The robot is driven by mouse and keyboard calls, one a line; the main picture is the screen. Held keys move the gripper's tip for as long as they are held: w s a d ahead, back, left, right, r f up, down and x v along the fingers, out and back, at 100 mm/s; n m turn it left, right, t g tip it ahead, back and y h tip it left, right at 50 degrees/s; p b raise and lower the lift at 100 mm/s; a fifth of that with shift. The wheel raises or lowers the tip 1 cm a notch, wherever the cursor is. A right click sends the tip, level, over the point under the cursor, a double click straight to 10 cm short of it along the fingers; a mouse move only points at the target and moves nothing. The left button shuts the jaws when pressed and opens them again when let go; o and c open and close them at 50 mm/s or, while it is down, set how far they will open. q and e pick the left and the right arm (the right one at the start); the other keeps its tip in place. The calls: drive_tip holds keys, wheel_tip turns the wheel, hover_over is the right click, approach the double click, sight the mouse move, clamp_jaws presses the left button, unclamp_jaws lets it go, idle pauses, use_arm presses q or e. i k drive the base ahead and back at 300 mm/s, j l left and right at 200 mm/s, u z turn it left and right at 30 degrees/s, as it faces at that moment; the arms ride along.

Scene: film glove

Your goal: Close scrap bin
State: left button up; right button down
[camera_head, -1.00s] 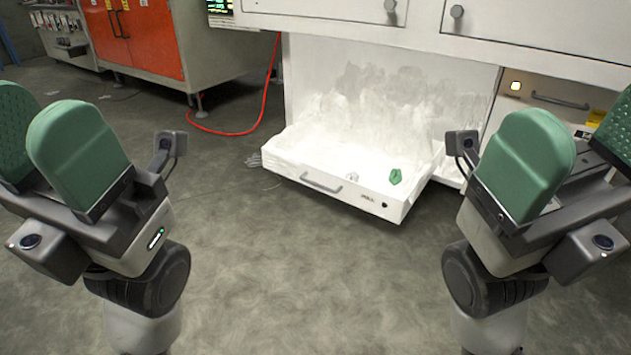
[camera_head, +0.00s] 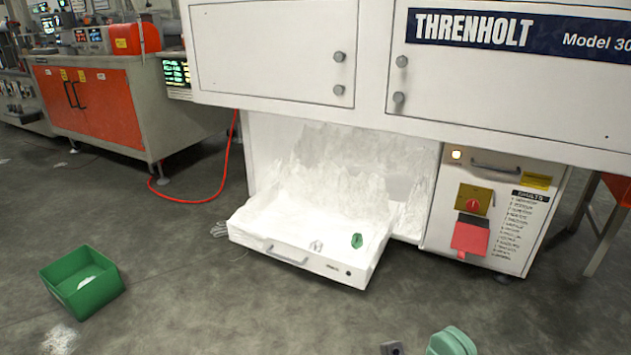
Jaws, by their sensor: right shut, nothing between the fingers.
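The scrap bin (camera_head: 312,260) is a white drawer pulled out from under the white machine, low near the floor. It has a grey handle (camera_head: 287,256) on its front face. A green crumpled scrap (camera_head: 357,240) and a small pale scrap (camera_head: 316,246) lie in it. My left gripper is out of view.
A green open box (camera_head: 82,284) stands on the floor at the left. A control panel (camera_head: 490,215) with a red switch and red tag is right of the bin. A red hose (camera_head: 190,201) runs along the floor.

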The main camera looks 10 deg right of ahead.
sight(282, 222)
drive_tip(key=i+j+z, duration=0.1)
drive_tip(key=i+j, duration=0.3)
drive_tip(key=i+j+z, duration=0.15)
drive_tip(key=i+j, duration=0.25)
drive_tip(key=i, duration=0.2)
drive_tip(key=i+j+z, duration=0.1)
drive_tip(key=i+j, duration=0.35)
drive_tip(key=i+j+z, duration=0.1)
drive_tip(key=i+j, duration=0.35)
drive_tip(key=i+j+z, duration=0.15)
drive_tip(key=i+j, duration=0.25)
drive_tip(key=j, duration=0.25)
drive_tip(key=i+j+z, duration=0.1)
drive_tip(key=i+j, duration=0.3)
drive_tip(key=j, duration=0.2)
